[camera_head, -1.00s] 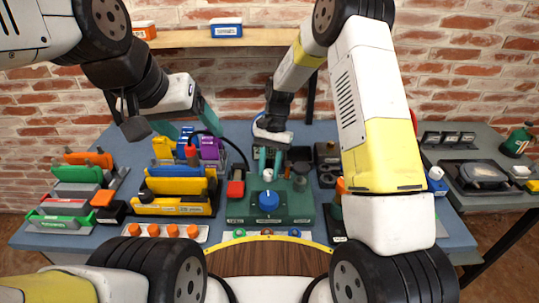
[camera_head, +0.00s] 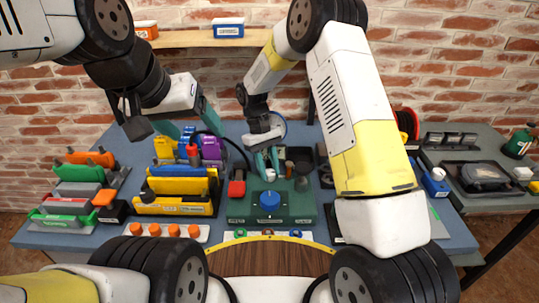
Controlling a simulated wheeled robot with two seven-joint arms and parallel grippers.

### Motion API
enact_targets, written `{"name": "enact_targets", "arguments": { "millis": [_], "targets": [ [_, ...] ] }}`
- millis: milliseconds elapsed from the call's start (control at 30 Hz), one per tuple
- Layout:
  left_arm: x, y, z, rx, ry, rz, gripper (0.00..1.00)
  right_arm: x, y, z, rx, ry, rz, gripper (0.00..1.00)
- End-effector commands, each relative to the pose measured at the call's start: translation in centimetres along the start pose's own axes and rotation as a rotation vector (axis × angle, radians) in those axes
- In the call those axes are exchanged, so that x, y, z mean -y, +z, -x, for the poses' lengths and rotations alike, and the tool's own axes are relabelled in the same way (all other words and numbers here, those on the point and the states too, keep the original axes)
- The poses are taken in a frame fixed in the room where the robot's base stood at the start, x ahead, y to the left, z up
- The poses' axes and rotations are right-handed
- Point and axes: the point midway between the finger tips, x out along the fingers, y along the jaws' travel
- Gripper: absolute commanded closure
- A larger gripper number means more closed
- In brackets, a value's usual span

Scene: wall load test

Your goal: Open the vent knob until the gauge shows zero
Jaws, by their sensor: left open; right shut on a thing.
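A green test block (camera_head: 240,207) stands at the middle of the blue table. It carries a large blue knob (camera_head: 270,200) at its front. Behind that knob is a small white knob-like part (camera_head: 270,175). My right gripper (camera_head: 268,166) points down with its teal fingers shut on this white part, which they partly cover. I cannot tell whether the white part is the vent knob. A gauge face cannot be made out. My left gripper (camera_head: 192,132) is open and empty above the yellow rack, apart from the block.
A yellow rack (camera_head: 177,205) with coloured parts stands left of the block, beside a red-topped box (camera_head: 237,188). Orange pieces lie on a front strip (camera_head: 150,232). Dark round parts stand right of the block. A shelf (camera_head: 185,39) hangs behind.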

Motion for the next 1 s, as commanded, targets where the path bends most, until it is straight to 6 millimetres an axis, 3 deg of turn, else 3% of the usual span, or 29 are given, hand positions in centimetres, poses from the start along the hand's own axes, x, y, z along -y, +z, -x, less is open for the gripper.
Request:
{"name": "enact_targets", "arguments": {
  "millis": [400,900,933,1000],
  "targets": [
    [0.0,0.0,0.0,0.0,0.0,0.0,0.26,0.07,-0.08,0.11,-0.005,0.067,0.158,1.0],
    [0.0,0.0,0.0,0.0,0.0,0.0,0.26,0.08,-0.09,0.11,-0.005,0.073,0.173,1.0],
    [0.0,0.0,0.0,0.0,0.0,0.0,0.26,0.08,-0.09,0.11,-0.005,0.073,0.173,0.66],
    [0.0,0.0,0.0,0.0,0.0,0.0,0.26,0.09,-0.07,0.1,-0.004,0.073,0.173,0.52]
  ]
}}
